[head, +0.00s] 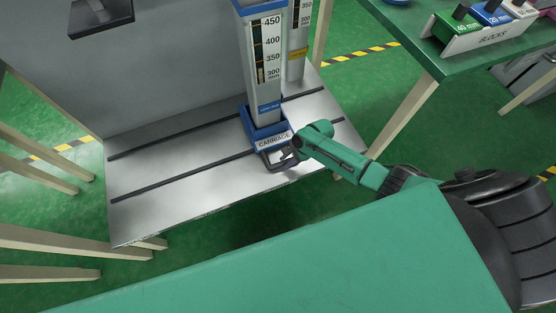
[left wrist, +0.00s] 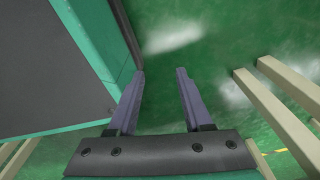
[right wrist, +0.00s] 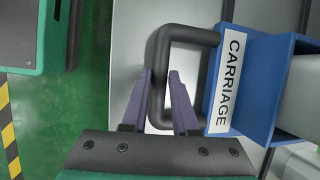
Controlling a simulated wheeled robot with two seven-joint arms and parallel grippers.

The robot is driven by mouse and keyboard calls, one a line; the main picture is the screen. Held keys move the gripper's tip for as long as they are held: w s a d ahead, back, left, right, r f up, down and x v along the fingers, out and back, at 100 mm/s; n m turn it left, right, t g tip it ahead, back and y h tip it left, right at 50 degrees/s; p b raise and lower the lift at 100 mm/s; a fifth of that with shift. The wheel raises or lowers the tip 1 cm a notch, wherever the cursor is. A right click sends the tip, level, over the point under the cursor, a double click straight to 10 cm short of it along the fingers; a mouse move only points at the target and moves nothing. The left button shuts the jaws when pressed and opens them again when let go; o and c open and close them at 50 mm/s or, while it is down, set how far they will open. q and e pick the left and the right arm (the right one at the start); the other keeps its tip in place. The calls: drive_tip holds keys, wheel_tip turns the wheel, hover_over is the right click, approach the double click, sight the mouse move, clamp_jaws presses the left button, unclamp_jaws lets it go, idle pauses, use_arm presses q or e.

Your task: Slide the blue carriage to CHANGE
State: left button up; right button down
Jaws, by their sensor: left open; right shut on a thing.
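The blue carriage (head: 266,124) sits at the foot of a tall grey column (head: 264,70) with a millimetre scale, on the metal base plate near its right part. Its front label reads CARRIAGE, and a dark loop handle (head: 276,160) sticks out in front. In the right wrist view the carriage (right wrist: 255,80) is at right and its handle (right wrist: 180,34) reaches left. My right gripper (right wrist: 161,75) is shut on the handle's bar; it also shows in the head view (head: 294,150). My left gripper (left wrist: 160,72) is open and empty above the green floor. No CHANGE mark is readable.
Two dark rails (head: 180,178) run across the metal plate (head: 150,205), which is clear left of the carriage. A second column (head: 297,50) with a yellow band stands behind. A green table (head: 440,62) at right holds a labelled rack of blocks (head: 490,38).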

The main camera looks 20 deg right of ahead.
drive_tip(key=d, duration=0.5)
drive_tip(key=shift+w+f, duration=0.1)
drive_tip(key=d, duration=0.5)
drive_tip(key=shift+w+f+b, duration=0.1)
drive_tip(key=shift+w+b, duration=0.05)
drive_tip(key=shift+b, duration=0.25)
drive_tip(key=d+b, duration=0.1)
drive_tip(key=d, duration=0.2)
drive_tip(key=d+b, duration=0.1)
drive_tip(key=d, duration=0.2)
drive_tip(key=shift+w+f, duration=0.1)
drive_tip(key=shift+w, duration=0.1)
drive_tip(key=d+b, duration=0.3)
drive_tip(key=d, duration=0.2)
drive_tip(key=shift+w, duration=0.15)
drive_tip(key=shift+d+r, duration=0.2)
drive_tip(key=shift+d, duration=0.2)
use_arm(q)
drive_tip(key=w+d+r, duration=0.2)
drive_tip(key=w+r, duration=0.4)
drive_tip(key=w, duration=0.3)
drive_tip(key=shift+d, duration=0.2)
use_arm(e)
drive_tip(key=shift+d+r, duration=0.1)
use_arm(q)
drive_tip(key=shift+w, duration=0.1)
use_arm(e)
drive_tip(key=shift+d, duration=0.1)
